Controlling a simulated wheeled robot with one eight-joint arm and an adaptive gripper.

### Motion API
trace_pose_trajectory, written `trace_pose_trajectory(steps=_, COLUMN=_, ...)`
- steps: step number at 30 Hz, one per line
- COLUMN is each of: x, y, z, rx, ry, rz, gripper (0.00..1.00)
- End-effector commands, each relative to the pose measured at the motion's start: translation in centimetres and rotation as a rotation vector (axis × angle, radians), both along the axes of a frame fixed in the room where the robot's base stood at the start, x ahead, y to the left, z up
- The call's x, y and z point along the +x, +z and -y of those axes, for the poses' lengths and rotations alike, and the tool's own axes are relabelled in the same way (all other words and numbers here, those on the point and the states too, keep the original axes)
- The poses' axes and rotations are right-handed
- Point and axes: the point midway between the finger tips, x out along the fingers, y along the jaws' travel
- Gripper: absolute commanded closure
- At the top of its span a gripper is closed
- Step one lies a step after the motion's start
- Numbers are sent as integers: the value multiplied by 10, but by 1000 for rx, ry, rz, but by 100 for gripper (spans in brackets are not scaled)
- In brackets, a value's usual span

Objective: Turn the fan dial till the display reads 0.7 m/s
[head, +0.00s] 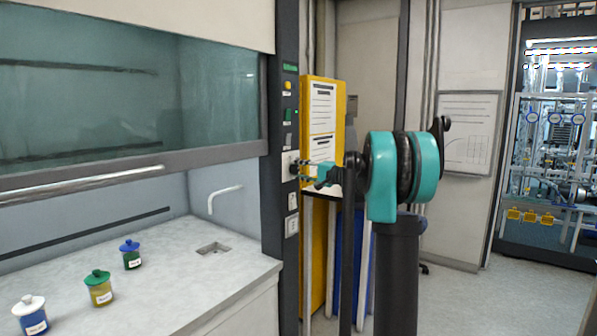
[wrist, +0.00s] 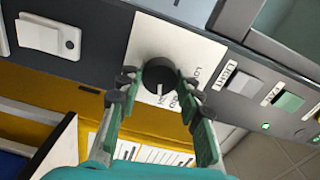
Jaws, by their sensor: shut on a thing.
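The fan dial (wrist: 161,72) is a round black knob with a white pointer line on a white plate in the wrist view. Printed letters beside it are only partly readable. My gripper (wrist: 158,86) has its green and black fingers on either side of the knob and is shut on it. In the head view my gripper (head: 303,171) reaches left to the white dial plate (head: 287,160) on the dark post; the knob is hard to make out there. A small green display (head: 290,68) sits near the top of the post; its reading is too small to tell.
A light button (wrist: 240,81) and a green button (wrist: 290,101) sit beside the dial plate. A yellow cabinet (head: 322,92) stands close behind my gripper. The fume hood bench (head: 165,285) at left holds three lidded jars.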

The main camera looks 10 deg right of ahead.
Motion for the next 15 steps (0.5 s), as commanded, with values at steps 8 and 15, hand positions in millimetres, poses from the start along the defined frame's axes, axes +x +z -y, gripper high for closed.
trace_pose_trajectory(steps=8, x=0, y=-1, z=0, rx=137, ry=-1, rz=-139, gripper=94)
trace_pose_trajectory(steps=15, x=0, y=-1, z=1, rx=210, ry=-1, rz=-211, gripper=94)
